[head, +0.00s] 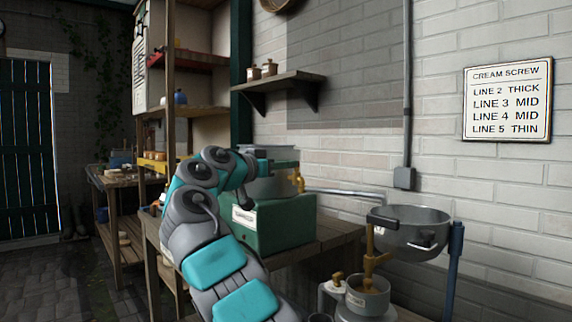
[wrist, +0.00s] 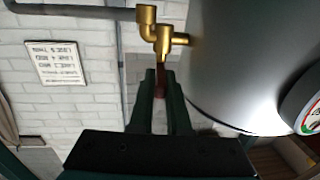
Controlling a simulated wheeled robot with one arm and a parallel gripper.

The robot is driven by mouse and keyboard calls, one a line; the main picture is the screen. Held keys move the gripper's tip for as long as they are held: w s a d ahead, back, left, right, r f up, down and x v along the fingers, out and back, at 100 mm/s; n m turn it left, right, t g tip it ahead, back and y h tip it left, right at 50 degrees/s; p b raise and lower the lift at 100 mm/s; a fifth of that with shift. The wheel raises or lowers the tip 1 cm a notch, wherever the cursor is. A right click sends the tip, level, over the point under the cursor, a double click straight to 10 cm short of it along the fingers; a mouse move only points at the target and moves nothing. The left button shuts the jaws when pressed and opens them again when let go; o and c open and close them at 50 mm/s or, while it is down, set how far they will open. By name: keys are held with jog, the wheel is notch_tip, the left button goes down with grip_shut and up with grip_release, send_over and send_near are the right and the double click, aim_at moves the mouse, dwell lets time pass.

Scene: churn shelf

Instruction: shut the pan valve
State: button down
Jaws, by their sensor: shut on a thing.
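The steel pan (head: 272,187) stands on a green box (head: 275,225) on a wooden bench. Its brass valve (head: 299,182) sticks out on the right side. In the wrist view the brass valve (wrist: 150,28) is beside the curved steel wall of the pan (wrist: 240,60), with a reddish-brown handle (wrist: 160,80) reaching down in the picture. My gripper (wrist: 160,85) is shut on that handle, with one dark finger on each side. In the head view my arm ends by the pan, and the fingers cannot be made out.
A grey pipe (head: 345,193) runs from near the valve to the right. A steel bowl (head: 410,235) stands above a brass-fitted vessel (head: 367,295) at the right. A wall sign (head: 508,98) reads cream screw settings. A shelf (head: 278,80) with small jars hangs above the pan.

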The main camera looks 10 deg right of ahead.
jog(key=shift+a+r, duration=0.1)
jog(key=shift+r, duration=0.05)
dwell(0.5)
jog(key=c, duration=0.9)
grip_release()
